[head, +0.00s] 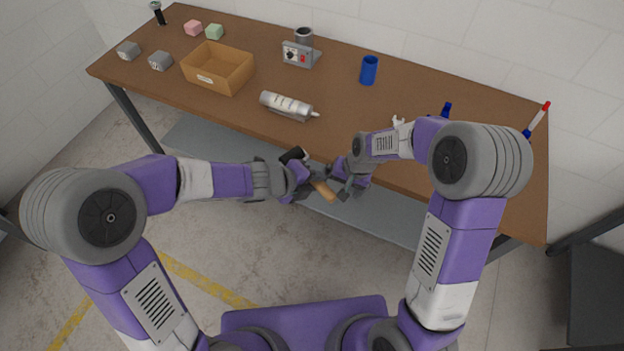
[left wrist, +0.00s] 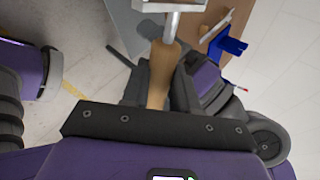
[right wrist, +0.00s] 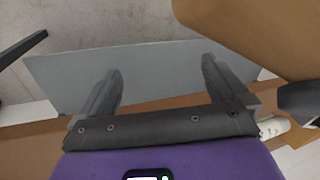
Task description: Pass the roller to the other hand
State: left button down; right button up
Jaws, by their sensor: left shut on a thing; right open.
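In the left wrist view the handle (left wrist: 160,75) runs up to a metal rod (left wrist: 172,25) and a pale head cut by the top edge. My right gripper (head: 347,191) is open beside the handle's free end. In the right wrist view its fingers (right wrist: 162,82) stand apart with nothing between them; a large tan shape (right wrist: 260,35), apparently the handle, is close at upper right.
The brown table (head: 345,105) carries a cardboard box (head: 218,68), a silver tube (head: 287,105), a grey device (head: 300,54), a blue cup (head: 369,70) and several small blocks. A grey shelf (head: 215,140) lies below. A red-tipped white stick (head: 538,118) stands at the right end.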

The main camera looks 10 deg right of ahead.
jog(key=s+a+f, duration=0.1)
jog(key=s+f, duration=0.8)
jog(key=s+a+f+n+y, duration=0.1)
jog(key=s+a+f, duration=0.1)
jog(key=s+f, duration=0.6)
jog(key=shift+s+a+f+g+y, duration=0.3)
jog(key=shift+s+f+g, duration=0.1)
jog(key=shift+s, duration=0.3)
